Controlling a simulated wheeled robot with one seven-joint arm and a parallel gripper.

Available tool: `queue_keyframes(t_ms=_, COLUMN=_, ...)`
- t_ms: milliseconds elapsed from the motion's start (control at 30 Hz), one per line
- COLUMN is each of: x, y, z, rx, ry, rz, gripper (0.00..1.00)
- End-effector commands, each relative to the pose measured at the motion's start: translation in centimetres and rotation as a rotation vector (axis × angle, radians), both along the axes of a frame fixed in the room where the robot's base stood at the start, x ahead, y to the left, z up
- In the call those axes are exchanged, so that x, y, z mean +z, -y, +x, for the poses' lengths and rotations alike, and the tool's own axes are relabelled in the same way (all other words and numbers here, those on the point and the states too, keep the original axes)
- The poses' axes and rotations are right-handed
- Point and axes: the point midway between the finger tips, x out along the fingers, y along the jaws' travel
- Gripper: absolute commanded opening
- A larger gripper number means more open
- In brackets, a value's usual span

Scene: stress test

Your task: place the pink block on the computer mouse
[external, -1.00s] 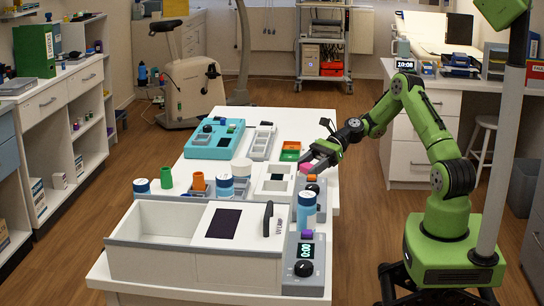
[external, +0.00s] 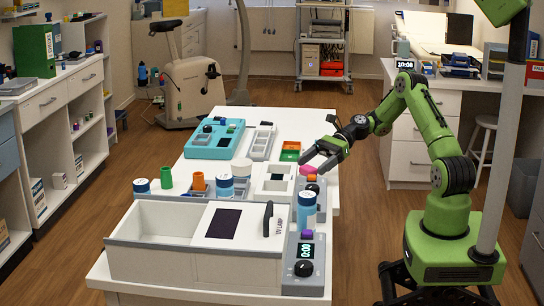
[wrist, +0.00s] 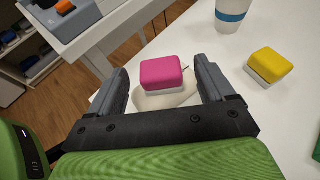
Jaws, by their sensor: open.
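The pink block (wrist: 162,73), with a white underside, lies above a pale rounded shape (wrist: 160,100) in the wrist view. That shape looks like the computer mouse, and the block appears to rest on it. My gripper (wrist: 161,65) is open, with one finger on each side of the block and a visible gap at both sides. In the external view the pink block (external: 307,170) shows just below my gripper (external: 311,162). The mouse cannot be made out there.
A yellow block (wrist: 270,64) and a white cup with a blue band (wrist: 232,12) stand nearby on the table. In the external view a blue-and-white jar (external: 306,212), a white open box (external: 165,225) and a teal case (external: 215,140) share the long table.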

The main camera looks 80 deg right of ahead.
Motion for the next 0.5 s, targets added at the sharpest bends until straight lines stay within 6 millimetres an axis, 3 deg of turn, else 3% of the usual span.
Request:
queue_keyframes(t_ms=100, x=1.8, y=2.5, z=-2.3, rx=-0.007, ry=0.0, rz=0.0, gripper=0.82)
queue_keyframes(t_ms=300, x=3.2, y=5.2, z=-5.2, rx=-0.002, ry=0.001, rz=0.0, gripper=0.82)
queue_keyframes(t_ms=433, x=3.4, y=5.7, z=-5.8, rx=0.006, ry=-0.001, rz=-0.007, gripper=0.82)
queue_keyframes(t_ms=500, x=3.8, y=4.8, z=-5.4, rx=0.046, ry=-0.002, rz=-0.061, gripper=0.82)
